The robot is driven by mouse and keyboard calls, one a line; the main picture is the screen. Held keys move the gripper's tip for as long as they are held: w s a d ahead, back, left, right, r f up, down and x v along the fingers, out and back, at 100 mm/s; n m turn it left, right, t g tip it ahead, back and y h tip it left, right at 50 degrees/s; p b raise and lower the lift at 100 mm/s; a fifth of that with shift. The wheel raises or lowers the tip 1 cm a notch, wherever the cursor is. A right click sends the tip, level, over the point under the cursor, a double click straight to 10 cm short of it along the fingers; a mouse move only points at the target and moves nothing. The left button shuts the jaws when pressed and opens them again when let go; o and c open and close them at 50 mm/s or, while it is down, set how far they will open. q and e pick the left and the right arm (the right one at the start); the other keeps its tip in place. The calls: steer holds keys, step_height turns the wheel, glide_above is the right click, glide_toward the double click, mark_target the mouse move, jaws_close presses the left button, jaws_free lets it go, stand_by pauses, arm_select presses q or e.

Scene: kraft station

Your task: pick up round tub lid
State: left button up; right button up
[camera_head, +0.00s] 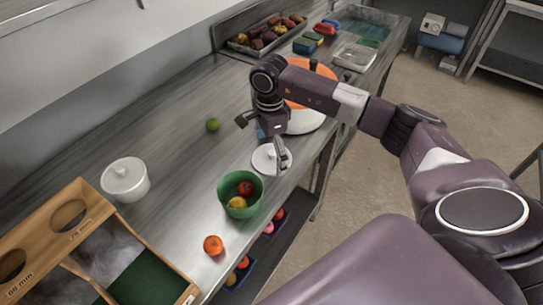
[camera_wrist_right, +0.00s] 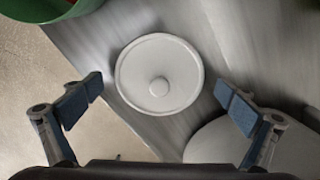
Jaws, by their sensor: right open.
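The white round lid (camera_head: 262,160) with a small centre knob lies flat on the metal counter, beyond the green bowl. In the right wrist view the whole lid (camera_wrist_right: 135,80) shows, with its knob facing the camera. My right gripper (camera_head: 263,140) is above the lid, fingers spread. In the wrist view its two blue-padded fingertips (camera_wrist_right: 158,92) are on either side of the lid, apart from it, with nothing between them held. A white round tub (camera_head: 126,184) with a knobbed top stands at the left of the counter. My left gripper is not in view.
A green bowl (camera_head: 229,205) with fruit stands close to the lid. A large white round item (camera_head: 305,121) with an orange top is on the other side. A wooden holder (camera_head: 75,203), an orange fruit (camera_head: 213,245) and a lime (camera_head: 213,125) are on the counter. The counter's middle is mostly clear.

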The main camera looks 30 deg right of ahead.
steer(key=shift+c, duration=0.4)
steer(key=c, duration=1)
steer(key=shift+s+r, duration=0.1)
steer(key=shift+s, duration=0.1)
steer(key=c, duration=0.7)
steer(key=shift+o, duration=0.2)
